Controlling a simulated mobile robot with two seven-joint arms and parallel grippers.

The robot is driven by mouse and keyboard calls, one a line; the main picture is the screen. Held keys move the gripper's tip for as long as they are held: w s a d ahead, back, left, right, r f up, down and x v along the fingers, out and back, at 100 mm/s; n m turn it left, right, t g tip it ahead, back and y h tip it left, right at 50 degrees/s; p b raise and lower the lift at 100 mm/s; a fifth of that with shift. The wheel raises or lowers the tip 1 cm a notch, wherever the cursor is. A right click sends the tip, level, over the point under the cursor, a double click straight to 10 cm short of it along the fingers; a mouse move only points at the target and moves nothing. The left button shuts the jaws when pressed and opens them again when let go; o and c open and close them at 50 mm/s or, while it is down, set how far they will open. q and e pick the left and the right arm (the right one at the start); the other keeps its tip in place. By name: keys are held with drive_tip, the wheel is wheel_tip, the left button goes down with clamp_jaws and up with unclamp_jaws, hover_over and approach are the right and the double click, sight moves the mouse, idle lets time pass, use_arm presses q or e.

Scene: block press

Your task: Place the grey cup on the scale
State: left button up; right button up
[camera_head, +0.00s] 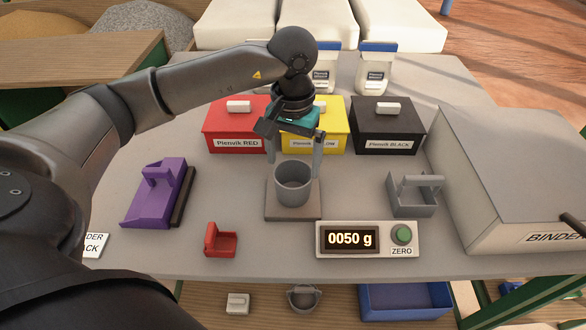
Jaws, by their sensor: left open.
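The grey cup (293,187) stands upright on the flat plate of the scale (293,213), near the middle of the table. The scale's display (350,239) reads 0050 g, with a green ZERO button (402,234) to its right. My left gripper (295,165) is right above the cup, pointing down. Its fingers are spread apart, one on each side of the cup's rim. I cannot tell whether a finger touches the cup. My right gripper is not in view.
Red (234,133), yellow (334,120) and black (388,135) lidded boxes stand behind the scale. A purple tool (152,200) and small red scoop (220,241) lie left. A grey open holder (414,198) and large grey binder box (510,170) stand right.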

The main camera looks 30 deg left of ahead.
use_arm(q)
wheel_tip(320, 180, up, 7)
drive_tip(key=shift+r+p, duration=0.15)
drive_tip(key=shift+p, duration=0.3)
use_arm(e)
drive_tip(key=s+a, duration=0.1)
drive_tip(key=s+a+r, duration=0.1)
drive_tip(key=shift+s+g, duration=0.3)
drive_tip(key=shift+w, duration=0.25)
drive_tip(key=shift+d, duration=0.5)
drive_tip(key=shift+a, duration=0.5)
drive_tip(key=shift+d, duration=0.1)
